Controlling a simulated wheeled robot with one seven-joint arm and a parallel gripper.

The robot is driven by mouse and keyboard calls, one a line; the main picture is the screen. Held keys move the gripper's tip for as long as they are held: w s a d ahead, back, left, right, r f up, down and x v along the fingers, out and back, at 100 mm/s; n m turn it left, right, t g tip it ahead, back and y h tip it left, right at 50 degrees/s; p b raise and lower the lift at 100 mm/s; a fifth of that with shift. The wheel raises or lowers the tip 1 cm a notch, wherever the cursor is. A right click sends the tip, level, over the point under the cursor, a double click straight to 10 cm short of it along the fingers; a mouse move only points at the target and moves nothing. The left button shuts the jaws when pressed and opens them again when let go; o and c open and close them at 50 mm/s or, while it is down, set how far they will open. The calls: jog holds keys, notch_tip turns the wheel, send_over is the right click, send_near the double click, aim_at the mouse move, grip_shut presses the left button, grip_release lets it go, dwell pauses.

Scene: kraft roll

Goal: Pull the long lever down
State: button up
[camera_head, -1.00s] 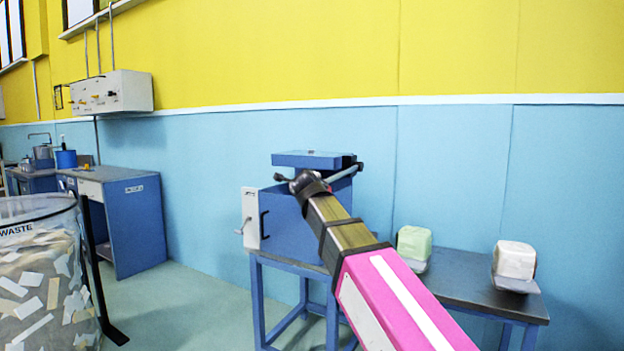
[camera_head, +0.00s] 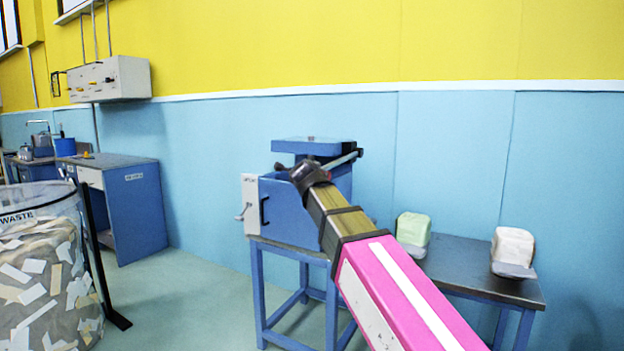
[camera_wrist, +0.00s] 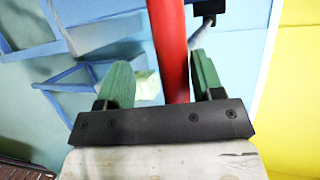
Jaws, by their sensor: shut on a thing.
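A blue machine (camera_head: 293,220) with a light grey side panel stands on a blue-legged bench. A metal rod (camera_head: 343,160) shows at its upper right, beside the flat blue top plate (camera_head: 307,147). In the wrist view, a long red lever (camera_wrist: 168,40) runs between the green fingers of my gripper (camera_wrist: 160,75), which is shut on it. In the head view, my wrist is in front of the machine's upper part and hides the fingers and most of the lever. A grey rod with a black end (camera_wrist: 207,8) shows beyond the right finger.
A pale green block (camera_head: 413,228) and a whitish block (camera_head: 512,245) sit on the bench (camera_head: 460,265) to the right. A clear waste bin (camera_head: 45,250) stands at the left. A blue desk (camera_head: 135,210) is against the wall. Floor between bin and bench is clear.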

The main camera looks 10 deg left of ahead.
jog(key=shift+f, duration=0.1)
jog(key=v, duration=1.1)
jog(key=shift+w, duration=0.15)
jog(key=w+d+f+n+g+h, duration=0.1)
jog(key=w+d+f+n+g, duration=0.15)
jog(key=d+f, duration=0.55)
jog(key=w+d+f+n+g+h, duration=0.1)
jog(key=d+f+n+g, duration=0.2)
jog(key=f, duration=0.8)
jog(key=w+d+f+n+g+h, duration=0.1)
jog(key=d+f+n+g, duration=0.15)
jog(key=d+f, duration=0.55)
jog(key=s+d+f+n+g, duration=0.2)
jog(key=s+d+f+n, duration=0.1)
jog(key=f, duration=0.6)
jog(key=s+d+f+n+g+y, duration=0.1)
jog(key=s+d+f+n+g, duration=0.1)
jog(key=s+d+f+n, duration=0.2)
jog(key=s+d+f+n+g+y, duration=0.1)
jog(key=s+d+f+n+g, duration=0.2)
jog(key=d+f, duration=0.6)
notch_tip(320, 180, down, 6)
jog(key=s, duration=0.2)
jog(key=shift+s+n, duration=0.3)
jog(key=shift+s, duration=0.1)
